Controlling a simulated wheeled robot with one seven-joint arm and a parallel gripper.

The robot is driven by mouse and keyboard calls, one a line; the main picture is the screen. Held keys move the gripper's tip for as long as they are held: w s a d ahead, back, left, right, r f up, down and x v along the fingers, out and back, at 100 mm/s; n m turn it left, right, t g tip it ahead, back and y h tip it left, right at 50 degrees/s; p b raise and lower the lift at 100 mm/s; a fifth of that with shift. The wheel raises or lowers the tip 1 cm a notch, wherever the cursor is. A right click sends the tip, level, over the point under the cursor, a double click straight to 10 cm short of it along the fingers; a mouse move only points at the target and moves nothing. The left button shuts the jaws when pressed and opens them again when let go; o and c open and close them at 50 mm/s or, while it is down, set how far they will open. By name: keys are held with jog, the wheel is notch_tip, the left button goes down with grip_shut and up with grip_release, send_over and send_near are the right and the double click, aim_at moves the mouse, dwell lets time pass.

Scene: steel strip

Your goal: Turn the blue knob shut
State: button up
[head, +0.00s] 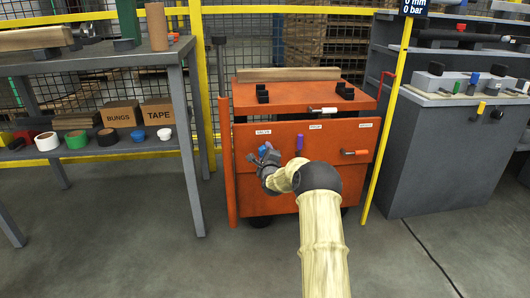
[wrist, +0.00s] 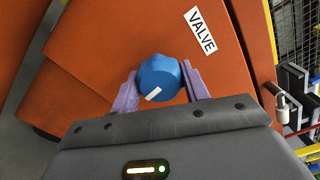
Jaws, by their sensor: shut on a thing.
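The blue knob (wrist: 158,80) is on the orange panel of a cart, beside a white label reading VALVE (wrist: 200,30). A white mark shows on the knob's face. My gripper (wrist: 155,88) has its two purple fingers on either side of the knob and is shut on it. In the head view the knob (head: 265,148) shows as a small blue patch at the panel's left, partly hidden by my gripper (head: 266,158). The knob's far side is hidden in the wrist view.
The orange cart (head: 247,200) also carries a purple handle (head: 299,144) and an orange-ended handle (head: 355,152) to the right. A grey shelf (head: 190,140) stands left. A grey cabinet (head: 425,160) stands right, behind a yellow post (head: 383,145). Bare floor lies in front.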

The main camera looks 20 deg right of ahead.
jog(key=n+p, duration=0.2)
jog(key=n, duration=0.2)
jog(key=shift+r+p, duration=0.1)
jog(key=shift+p, duration=0.3)
jog(key=n+p, duration=0.2)
jog(key=n, duration=0.2)
jog(key=shift+a+n, duration=0.1)
jog(key=shift+n, duration=0.3)
jog(key=n+p, duration=0.2)
jog(key=n, duration=0.1)
jog(key=shift+n, duration=0.3)
jog(key=n+p, duration=0.2)
jog(key=n, duration=0.2)
jog(key=shift+n, duration=0.3)
jog(key=n+p, duration=0.1)
jog(key=n, duration=0.3)
jog(key=shift+n, duration=0.3)
jog(key=n, duration=0.4)
jog(key=shift+p, duration=0.35)
jog(key=n, duration=0.4)
jog(key=shift+f, duration=0.2)
jog(key=shift+n, duration=2.3)
